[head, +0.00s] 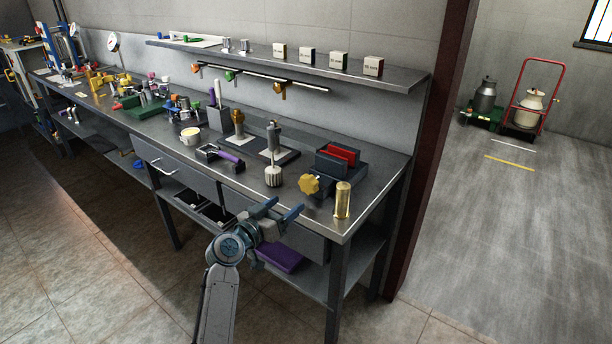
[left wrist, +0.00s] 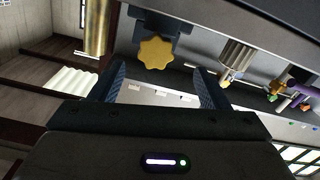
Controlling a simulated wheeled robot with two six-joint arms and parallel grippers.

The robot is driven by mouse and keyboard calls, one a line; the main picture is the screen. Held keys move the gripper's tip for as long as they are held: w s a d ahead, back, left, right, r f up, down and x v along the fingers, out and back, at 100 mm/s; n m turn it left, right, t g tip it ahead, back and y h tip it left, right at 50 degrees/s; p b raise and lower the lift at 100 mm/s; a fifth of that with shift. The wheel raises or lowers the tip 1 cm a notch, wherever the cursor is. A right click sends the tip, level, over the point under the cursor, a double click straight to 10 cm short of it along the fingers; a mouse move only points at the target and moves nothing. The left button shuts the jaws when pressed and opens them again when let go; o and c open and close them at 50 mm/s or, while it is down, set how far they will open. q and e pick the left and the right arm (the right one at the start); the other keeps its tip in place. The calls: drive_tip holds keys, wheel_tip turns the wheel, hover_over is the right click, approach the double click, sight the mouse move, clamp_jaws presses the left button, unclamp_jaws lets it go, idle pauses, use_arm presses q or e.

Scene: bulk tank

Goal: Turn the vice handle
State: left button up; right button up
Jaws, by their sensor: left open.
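The vice (head: 336,166) is a dark block with red inner jaws near the right end of the bench. Its handle (head: 309,185) is a yellow star-shaped knob on the front side, facing the bench's front edge. In the left wrist view the yellow handle (left wrist: 157,53) shows between and beyond the finger tips, below the dark vice body (left wrist: 180,22). My left gripper (head: 285,208) is open and empty in front of the bench edge, short of the handle and not touching it. Its two blue fingers also show in the left wrist view (left wrist: 160,80). My right gripper is in neither view.
A brass cylinder (head: 342,200) stands close right of the handle. A ribbed pale knob (head: 273,176) on a post stands to its left. A purple-handled tool (head: 229,158) lies further left. A shelf (head: 290,60) with boxes runs above the bench.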

sight(306, 186)
use_arm(q)
drive_tip(key=x, duration=0.3)
drive_tip(key=r+p+x, duration=0.1)
drive_tip(key=x, duration=0.6)
drive_tip(key=shift+w+d+r, duration=0.15)
drive_tip(key=shift+w+d, duration=0.05)
drive_tip(key=shift+d, duration=0.05)
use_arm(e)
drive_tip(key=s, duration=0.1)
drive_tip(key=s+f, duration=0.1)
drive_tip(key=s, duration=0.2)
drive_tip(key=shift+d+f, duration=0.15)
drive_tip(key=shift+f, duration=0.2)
use_arm(q)
drive_tip(key=c, duration=1)
drive_tip(key=shift+o, duration=0.2)
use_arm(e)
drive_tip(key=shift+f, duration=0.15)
